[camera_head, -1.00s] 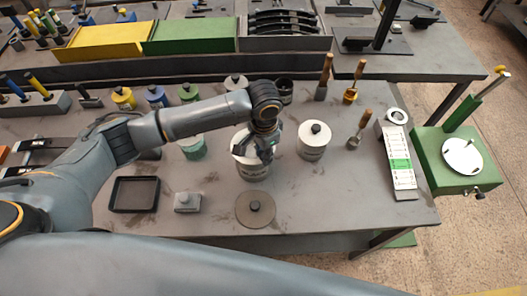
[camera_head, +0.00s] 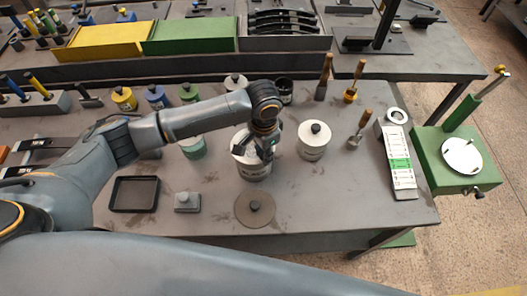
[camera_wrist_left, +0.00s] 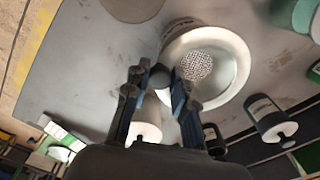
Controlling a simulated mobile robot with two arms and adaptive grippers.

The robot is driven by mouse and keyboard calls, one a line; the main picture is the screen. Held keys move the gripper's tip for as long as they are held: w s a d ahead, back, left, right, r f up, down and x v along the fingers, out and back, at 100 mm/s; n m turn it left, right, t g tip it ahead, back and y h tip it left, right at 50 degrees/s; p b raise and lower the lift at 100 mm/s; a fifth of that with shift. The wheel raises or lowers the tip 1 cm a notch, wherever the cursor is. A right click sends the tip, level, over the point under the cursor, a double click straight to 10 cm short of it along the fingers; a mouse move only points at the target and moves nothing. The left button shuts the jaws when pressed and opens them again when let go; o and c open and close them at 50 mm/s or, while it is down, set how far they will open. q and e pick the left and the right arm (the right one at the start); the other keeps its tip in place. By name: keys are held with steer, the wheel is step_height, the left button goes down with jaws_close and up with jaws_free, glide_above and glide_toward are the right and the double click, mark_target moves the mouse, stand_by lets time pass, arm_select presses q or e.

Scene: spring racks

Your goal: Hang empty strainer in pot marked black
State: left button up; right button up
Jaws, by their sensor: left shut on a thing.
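A white pot (camera_head: 252,172) without its lid stands at the middle of the bench, with dark lettering on its side. In the left wrist view the open pot (camera_wrist_left: 236,83) shows a perforated strainer (camera_wrist_left: 197,66) inside its rim. My left gripper (camera_head: 267,152) is above the pot's right side. In the left wrist view my left gripper (camera_wrist_left: 162,78) is shut on a small dark part at the pot's rim, seemingly the strainer's handle. Whether the strainer hangs on the rim cannot be told. A grey lid with a black knob (camera_head: 255,207) lies in front. My right gripper is out of view.
A lidded white pot (camera_head: 312,142) stands to the right, near wooden-handled tools (camera_head: 361,125). A black tray (camera_head: 135,194) and small grey block (camera_head: 187,203) lie front left. Coloured-lidded pots (camera_head: 123,98) stand behind.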

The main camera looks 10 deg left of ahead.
arm_select(q)
steer(key=shift+f, duration=0.55)
steer(key=o, duration=1)
steer(key=shift+o, duration=0.2)
steer(key=o, duration=0.5)
steer(key=shift+r, duration=3.45)
steer(key=shift+s, duration=0.1)
